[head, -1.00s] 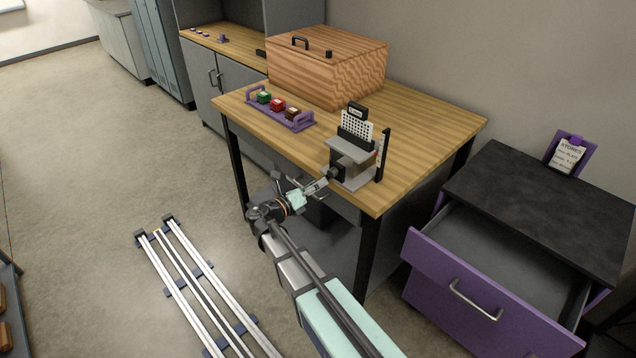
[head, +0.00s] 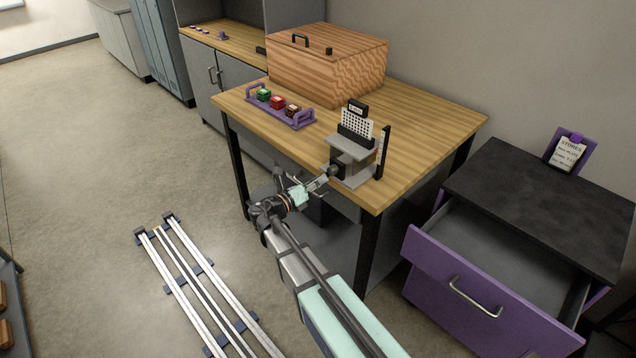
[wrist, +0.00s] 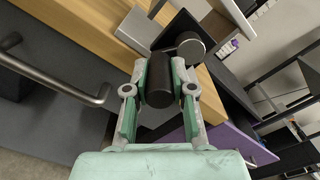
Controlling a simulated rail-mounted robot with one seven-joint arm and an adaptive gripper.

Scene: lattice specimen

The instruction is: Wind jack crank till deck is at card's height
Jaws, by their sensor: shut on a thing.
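The jack stands on the front corner of the wooden workbench, with a light grey deck (head: 350,146) above a grey base (head: 362,178). A white perforated lattice panel (head: 355,124) stands on the deck in a dark holder. A dark upright with a white scale (head: 382,152) rises at its right. The crank's black handle (wrist: 158,80) is between the green-padded fingers of my gripper (wrist: 159,92), which is shut on it. The crank's round dark hub (wrist: 190,47) is just beyond. In the head view my gripper (head: 325,178) is at the jack's front left. I cannot read the scale.
A purple tray (head: 290,118) with green, red and brown blocks and a large wooden box (head: 325,65) are on the workbench (head: 430,125). A purple cabinet (head: 480,300) with its drawer open stands right. A card (head: 568,152) in a purple holder is on top.

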